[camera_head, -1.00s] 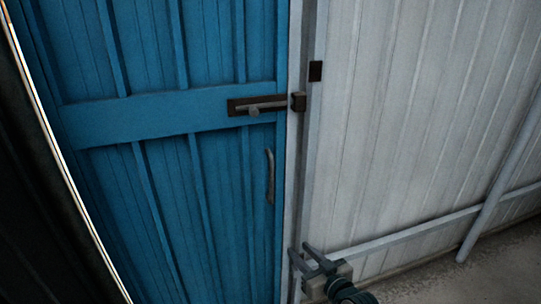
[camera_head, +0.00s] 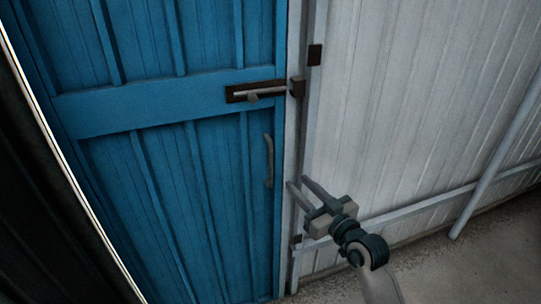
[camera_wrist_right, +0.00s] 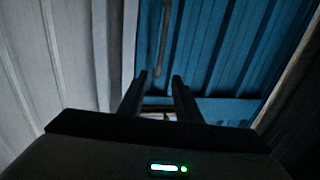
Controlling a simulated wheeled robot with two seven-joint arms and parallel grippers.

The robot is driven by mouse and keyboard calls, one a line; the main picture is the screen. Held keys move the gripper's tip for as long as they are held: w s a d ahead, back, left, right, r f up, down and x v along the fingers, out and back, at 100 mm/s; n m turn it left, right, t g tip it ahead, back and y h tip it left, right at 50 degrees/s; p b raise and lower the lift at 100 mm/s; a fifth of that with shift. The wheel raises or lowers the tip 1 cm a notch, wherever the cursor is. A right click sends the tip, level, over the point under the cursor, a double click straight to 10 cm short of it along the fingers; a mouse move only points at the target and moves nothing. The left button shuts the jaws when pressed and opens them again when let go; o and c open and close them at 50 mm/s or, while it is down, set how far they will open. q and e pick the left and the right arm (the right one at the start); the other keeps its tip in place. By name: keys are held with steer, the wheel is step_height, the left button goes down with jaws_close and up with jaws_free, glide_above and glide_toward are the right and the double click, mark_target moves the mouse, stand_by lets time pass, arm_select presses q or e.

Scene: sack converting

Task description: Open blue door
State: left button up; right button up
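The blue door (camera_head: 160,170) fills the left half of the head view and looks closed against the white frame. A slide bolt (camera_head: 256,92) on its cross rail reaches to a brown keeper (camera_head: 297,87) on the frame. A grey vertical handle (camera_head: 269,160) sits below the bolt near the door's right edge. My right gripper (camera_head: 298,184) is open and empty, just right of and below the handle, apart from it. In the right wrist view the open fingers (camera_wrist_right: 158,80) point toward the blue door (camera_wrist_right: 215,60), with the handle (camera_wrist_right: 163,40) beyond them. My left gripper is not in view.
A white corrugated wall (camera_head: 420,110) with a horizontal rail (camera_head: 400,216) and a slanted pole (camera_head: 497,140) is on the right. A dark panel (camera_head: 40,220) borders the door on the left. Bare floor (camera_head: 460,275) shows at lower right.

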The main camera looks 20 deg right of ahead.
mark_target(272, 157)
steer(key=p+x, duration=0.4)
steer(key=x, duration=1.2)
steer(key=shift+a, duration=0.15)
jaws_close()
